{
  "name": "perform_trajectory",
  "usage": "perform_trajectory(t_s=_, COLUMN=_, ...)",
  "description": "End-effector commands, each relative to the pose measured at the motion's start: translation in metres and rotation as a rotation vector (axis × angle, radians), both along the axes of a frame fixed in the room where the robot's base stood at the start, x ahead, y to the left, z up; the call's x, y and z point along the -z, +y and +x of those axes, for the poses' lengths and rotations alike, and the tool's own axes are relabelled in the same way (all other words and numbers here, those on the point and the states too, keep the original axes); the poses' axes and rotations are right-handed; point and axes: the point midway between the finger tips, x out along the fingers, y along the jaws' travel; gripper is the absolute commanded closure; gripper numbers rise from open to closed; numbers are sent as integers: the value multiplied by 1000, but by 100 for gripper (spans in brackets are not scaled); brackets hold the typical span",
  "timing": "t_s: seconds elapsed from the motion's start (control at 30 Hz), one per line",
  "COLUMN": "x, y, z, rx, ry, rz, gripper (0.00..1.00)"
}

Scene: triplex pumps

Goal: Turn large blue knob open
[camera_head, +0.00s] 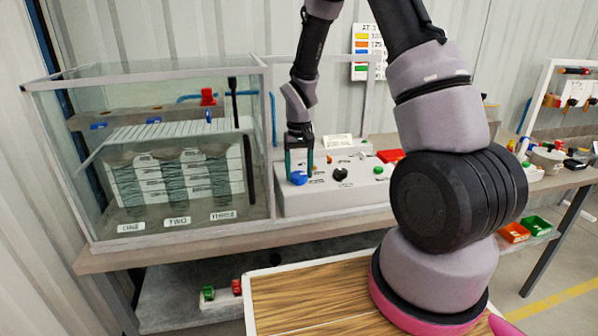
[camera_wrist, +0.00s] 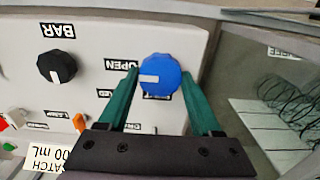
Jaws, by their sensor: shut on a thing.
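The large blue knob (camera_wrist: 160,75) is on the white control panel (camera_wrist: 100,104), with a white pointer mark facing left in the wrist view. The word OPEN is printed just left of it, upside down in that view. My gripper (camera_wrist: 161,80) has its two green fingers on either side of the knob, shut on it. In the head view the blue knob (camera_head: 298,178) is at the panel's left end, below my gripper (camera_head: 299,172), which points down. The finger contact is partly hidden in the head view.
A black knob marked BAR (camera_wrist: 56,67) is beside the blue one. A glass tank (camera_head: 170,150) stands close to the panel's left. More buttons and a red part (camera_head: 390,156) are on the panel's right. A wooden board (camera_head: 310,300) lies in front, below the bench.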

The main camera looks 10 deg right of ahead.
Motion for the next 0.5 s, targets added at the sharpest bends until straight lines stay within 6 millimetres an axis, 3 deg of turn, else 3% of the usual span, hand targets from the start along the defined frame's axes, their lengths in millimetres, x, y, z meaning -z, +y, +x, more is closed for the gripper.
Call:
perform_trajectory(t_s=0.43, x=0, y=0, z=0, rx=14, ry=-1, rz=1, gripper=90)
perform_trajectory(t_s=0.47, x=0, y=0, z=0, rx=14, ry=-1, rz=1, gripper=30)
perform_trajectory(t_s=0.5, x=0, y=0, z=0, rx=14, ry=-1, rz=1, gripper=15)
